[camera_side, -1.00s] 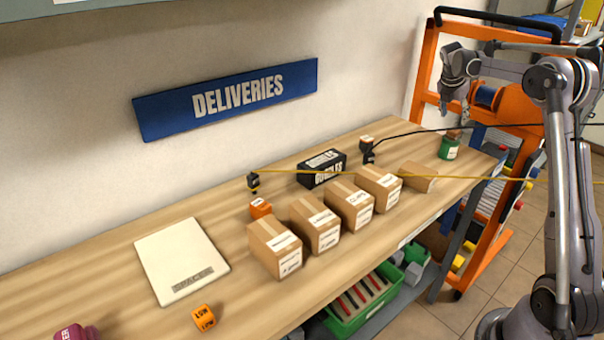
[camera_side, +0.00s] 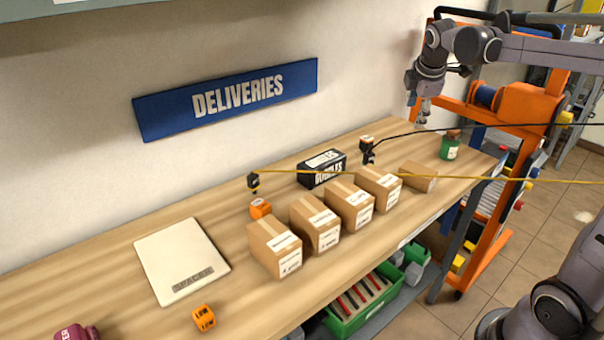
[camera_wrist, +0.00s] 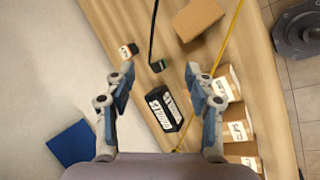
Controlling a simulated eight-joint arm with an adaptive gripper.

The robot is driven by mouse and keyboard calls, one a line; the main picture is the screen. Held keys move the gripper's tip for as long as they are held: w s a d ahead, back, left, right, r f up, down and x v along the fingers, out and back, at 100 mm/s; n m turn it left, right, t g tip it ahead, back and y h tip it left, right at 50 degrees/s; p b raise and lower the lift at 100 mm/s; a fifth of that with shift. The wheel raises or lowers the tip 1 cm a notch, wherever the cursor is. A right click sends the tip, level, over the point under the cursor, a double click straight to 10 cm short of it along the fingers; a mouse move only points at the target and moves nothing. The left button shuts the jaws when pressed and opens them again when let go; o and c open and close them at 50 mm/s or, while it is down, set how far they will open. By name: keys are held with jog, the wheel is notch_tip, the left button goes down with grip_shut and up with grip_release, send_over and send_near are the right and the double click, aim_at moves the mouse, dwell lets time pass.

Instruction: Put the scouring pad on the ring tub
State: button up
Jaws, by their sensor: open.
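My gripper (camera_side: 423,118) hangs above the far right end of the bench, between the wall and the orange frame. In the wrist view its two fingers (camera_wrist: 160,82) are spread apart with nothing held between them. A green tub (camera_side: 449,149) with a brownish top stands at the bench's far right end, a little right of and below my gripper in the side view. A magenta container (camera_side: 76,333) is cut off at the lower left. I cannot read either as the ring tub. No scouring pad can be made out in either view.
Several cardboard boxes (camera_side: 313,224) line the bench (camera_side: 110,265). A black box (camera_side: 322,168), also in the wrist view (camera_wrist: 164,108), stands behind them. Black and yellow cables (camera_side: 490,178) cross above the bench. A white panel (camera_side: 182,260) and orange blocks (camera_side: 204,318) lie left.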

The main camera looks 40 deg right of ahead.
jog(key=s+a+f+m+t+y, duration=0.1)
jog(key=s+a+f+m, duration=0.2)
jog(key=a, duration=0.5)
jog(key=s+a+f+m+t+y, duration=0.1)
jog(key=s+a+f+m+y, duration=0.1)
jog(key=s+a, duration=0.4)
jog(key=s+a+f+m+t+y, duration=0.1)
jog(key=s+a+f+m, duration=0.4)
jog(key=a, duration=0.4)
jog(key=shift+s+a+m, duration=0.15)
jog(key=shift+a+m, duration=0.25)
jog(key=shift+m, duration=0.2)
